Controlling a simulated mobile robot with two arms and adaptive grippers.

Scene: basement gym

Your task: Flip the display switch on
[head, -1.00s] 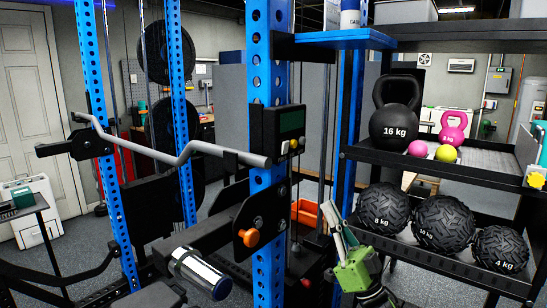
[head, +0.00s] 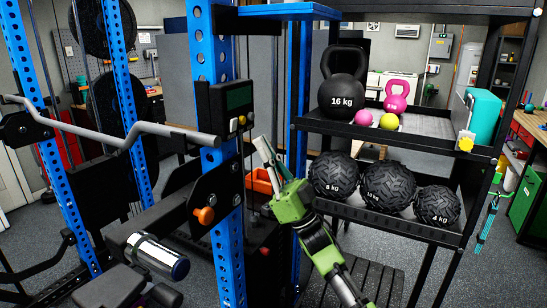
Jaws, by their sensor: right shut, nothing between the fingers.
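A dark display box (head: 232,97) with a greenish screen is fixed to the blue upright post (head: 229,183) of the rack. Two small knobs, one yellowish (head: 234,126) and one pale (head: 242,119), sit at its lower edge; which of them is the switch, and its setting, I cannot tell. My right gripper (head: 263,146), green with grey fingers, is shut and empty. Its fingers point up and left, just right of the post and a little below the display, apart from the knobs in the picture. My left gripper is not in view.
A grey curved bar (head: 120,133) crosses the rack at left. An orange knob (head: 205,215) sticks out below the display. At right, a black shelf (head: 470,146) carries kettlebells (head: 341,101), small balls and heavy balls (head: 388,187). An orange bin (head: 259,181) stands behind the gripper.

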